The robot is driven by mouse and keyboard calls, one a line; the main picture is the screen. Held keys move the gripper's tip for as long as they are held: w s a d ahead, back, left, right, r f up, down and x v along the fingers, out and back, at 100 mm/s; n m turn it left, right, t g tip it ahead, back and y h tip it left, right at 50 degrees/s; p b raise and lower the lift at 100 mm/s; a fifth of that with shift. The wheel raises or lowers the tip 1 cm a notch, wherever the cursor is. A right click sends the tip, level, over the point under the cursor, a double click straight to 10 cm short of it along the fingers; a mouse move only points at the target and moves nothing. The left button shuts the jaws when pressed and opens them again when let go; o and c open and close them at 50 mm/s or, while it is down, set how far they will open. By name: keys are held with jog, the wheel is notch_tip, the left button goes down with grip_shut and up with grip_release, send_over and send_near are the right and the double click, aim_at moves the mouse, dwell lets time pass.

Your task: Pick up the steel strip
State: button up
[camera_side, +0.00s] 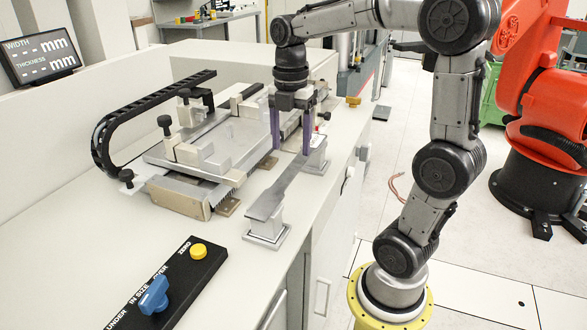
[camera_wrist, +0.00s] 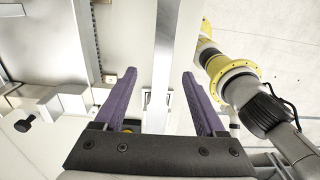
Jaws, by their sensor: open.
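The steel strip (camera_side: 284,186) is a flat grey bar with wider ends. It lies across two small metal stands, a near one (camera_side: 268,231) and a far one (camera_side: 316,160), along the bench's right edge. My gripper (camera_side: 291,151) points down over the strip's far end, its two purple fingers open and apart. In the wrist view the strip (camera_wrist: 163,55) runs lengthwise between the open fingers of my gripper (camera_wrist: 159,75), with a gap on each side. Whether the fingertips are level with the strip or above it I cannot tell.
A measuring fixture (camera_side: 215,145) with clamps and a black cable chain (camera_side: 130,110) stands just left of the strip. A black control box (camera_side: 170,285) with a blue knob and yellow button is at the front. The bench edge drops off to the right.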

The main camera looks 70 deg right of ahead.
aim_at(293, 168)
jog(key=shift+s+d+f, duration=0.1)
jog(key=shift+f, duration=1.1)
jog(key=shift+s+d+f, duration=0.1)
jog(key=shift+f, duration=1.05)
grip_shut()
jog(key=shift+r, duration=0.1)
